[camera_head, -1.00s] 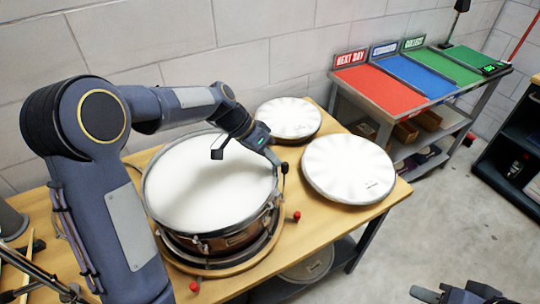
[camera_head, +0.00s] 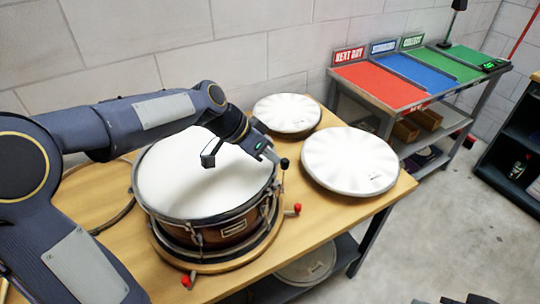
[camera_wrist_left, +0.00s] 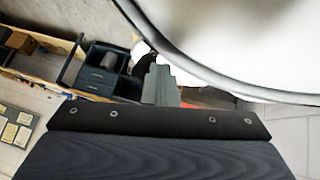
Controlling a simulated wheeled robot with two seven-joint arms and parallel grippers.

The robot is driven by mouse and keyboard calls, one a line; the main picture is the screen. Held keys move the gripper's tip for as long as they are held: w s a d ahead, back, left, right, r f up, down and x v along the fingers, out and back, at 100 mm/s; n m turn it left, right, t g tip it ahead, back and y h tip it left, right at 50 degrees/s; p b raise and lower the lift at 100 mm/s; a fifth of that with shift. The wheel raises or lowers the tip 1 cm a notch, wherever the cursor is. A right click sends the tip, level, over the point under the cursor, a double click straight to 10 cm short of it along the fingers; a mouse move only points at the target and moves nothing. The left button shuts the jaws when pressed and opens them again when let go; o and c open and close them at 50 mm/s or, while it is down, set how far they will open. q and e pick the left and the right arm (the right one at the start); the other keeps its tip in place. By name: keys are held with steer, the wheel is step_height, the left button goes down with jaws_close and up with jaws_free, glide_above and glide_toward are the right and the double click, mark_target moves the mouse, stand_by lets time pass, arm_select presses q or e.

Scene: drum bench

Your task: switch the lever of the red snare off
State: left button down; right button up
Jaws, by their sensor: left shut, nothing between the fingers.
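The snare drum (camera_head: 232,228) has a red-brown shell, a metal rim and a white head, and sits on the bench in a round wooden ring. A dark upright lever with a black ball end (camera_head: 284,163) stands at the drum's right side, just above the rim. My left gripper (camera_head: 274,155) is shut and empty, with its tips right beside the ball end; I cannot tell whether they touch. In the left wrist view the grey fingers (camera_wrist_left: 160,85) are together beside the drum's rim (camera_wrist_left: 215,78). Only a dark bit of my right gripper (camera_head: 480,299) shows at the bottom edge.
Two white-topped round drums or pads (camera_head: 350,162) (camera_head: 287,114) lie right of and behind the snare. Red knobs (camera_head: 297,209) stick out from the ring. A shelf table (camera_head: 380,88) with red, blue and green panels stands behind right. Floor is clear at right.

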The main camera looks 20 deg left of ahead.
arm_select(q)
steer(key=shift+w+a+f, duration=0.1)
steer(key=shift+w+a, duration=0.05)
steer(key=shift+w, duration=0.6)
steer(key=v, duration=0.7)
steer(key=shift+a+r+b, duration=0.25)
steer(key=shift+r+b, duration=0.1)
steer(key=shift+s, duration=0.1)
